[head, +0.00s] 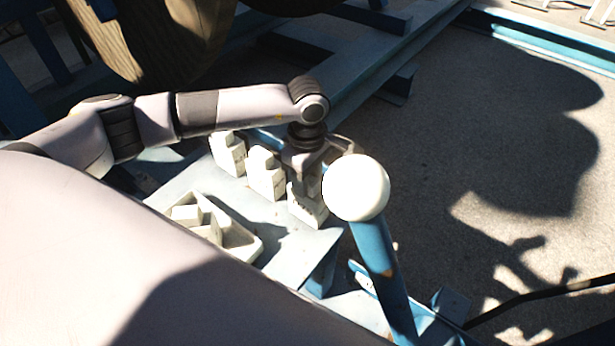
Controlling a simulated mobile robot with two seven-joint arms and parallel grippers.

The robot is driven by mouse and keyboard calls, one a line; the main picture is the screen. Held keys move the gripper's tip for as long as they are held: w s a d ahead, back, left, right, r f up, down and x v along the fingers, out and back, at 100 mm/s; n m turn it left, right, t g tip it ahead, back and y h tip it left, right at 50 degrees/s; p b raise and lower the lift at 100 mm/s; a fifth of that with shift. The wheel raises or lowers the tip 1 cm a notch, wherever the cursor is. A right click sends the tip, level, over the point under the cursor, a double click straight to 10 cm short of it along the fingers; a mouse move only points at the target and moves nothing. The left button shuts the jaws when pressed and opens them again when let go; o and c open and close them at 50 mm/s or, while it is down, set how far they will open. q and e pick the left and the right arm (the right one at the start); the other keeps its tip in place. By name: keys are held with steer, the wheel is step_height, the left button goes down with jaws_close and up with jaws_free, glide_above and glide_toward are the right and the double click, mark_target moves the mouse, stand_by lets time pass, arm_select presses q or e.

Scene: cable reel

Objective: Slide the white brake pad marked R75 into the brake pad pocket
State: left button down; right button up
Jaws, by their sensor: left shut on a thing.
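My left gripper (312,165) points down from the end of my left arm and is shut on a white block (305,207). This block is the nearest of three white blocks in a row on a pale blue shelf; dark marking shows on it, too small to read as R75. The other two are a middle white block (265,178) and a far white block (228,155). I cannot tell whether the held block touches the shelf. The brake pad pocket cannot be made out. My right gripper is not in view.
A white ball knob (356,187) on a blue lever (383,265) stands close to the right of my left gripper. A pale tray (246,252) with several white blocks lies on the shelf (290,245). A wooden reel (165,45) and blue beams are behind. Open ground lies right.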

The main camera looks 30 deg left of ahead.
arm_select(q)
steer(key=shift+w, duration=0.1)
steer(key=shift+f+b, duration=0.25)
steer(key=shift+b, duration=0.05)
steer(key=c, duration=0.7)
jaws_free()
steer(key=shift+r+p, duration=0.1)
steer(key=shift+p, duration=0.3)
steer(key=r, duration=0.2)
steer(key=r+b, duration=0.1)
steer(key=r, duration=0.3)
steer(key=shift+d+b, duration=0.35)
steer(key=shift+b, duration=0.05)
steer(key=shift+r, duration=0.45)
